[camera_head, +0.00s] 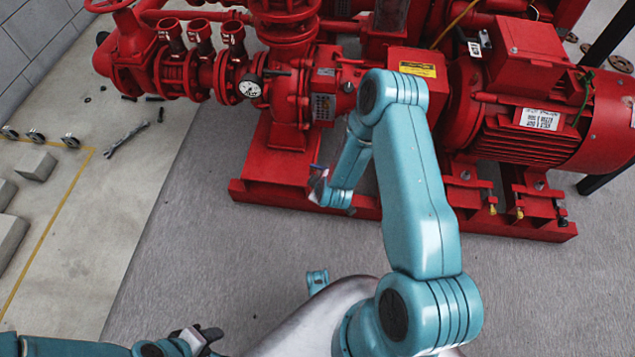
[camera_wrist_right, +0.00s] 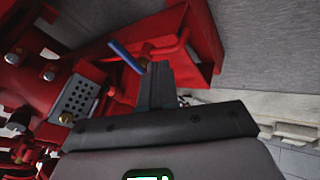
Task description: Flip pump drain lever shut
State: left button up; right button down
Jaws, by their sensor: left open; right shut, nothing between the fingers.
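The pump drain lever (camera_wrist_right: 127,57) is a thin blue bar in the right wrist view. It sits tilted beside a red pipe branch on the red pump base. A small bluish bit in the head view (camera_head: 316,167) looks like the same lever. My right gripper (camera_wrist_right: 160,70) is shut and empty, its fingertips just right of the lever; I cannot tell if they touch. In the head view its wrist is low in front of the pump, partly hidden by my arm. My left gripper (camera_head: 210,335) is open and empty at the lower left, away from the pump.
The red pump (camera_head: 290,95) with a white gauge (camera_head: 250,86) and a red motor (camera_head: 540,110) stand on a red base frame (camera_head: 500,220). A wrench (camera_head: 127,139) and grey blocks (camera_head: 36,166) lie on the floor at left. The grey floor in front is clear.

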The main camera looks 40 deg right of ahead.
jog(key=p+v, duration=0.2)
jog(key=v, duration=0.5)
jog(key=shift+d+r, duration=0.15)
jog(key=shift+r, duration=0.05)
jog(key=shift+s, duration=0.15)
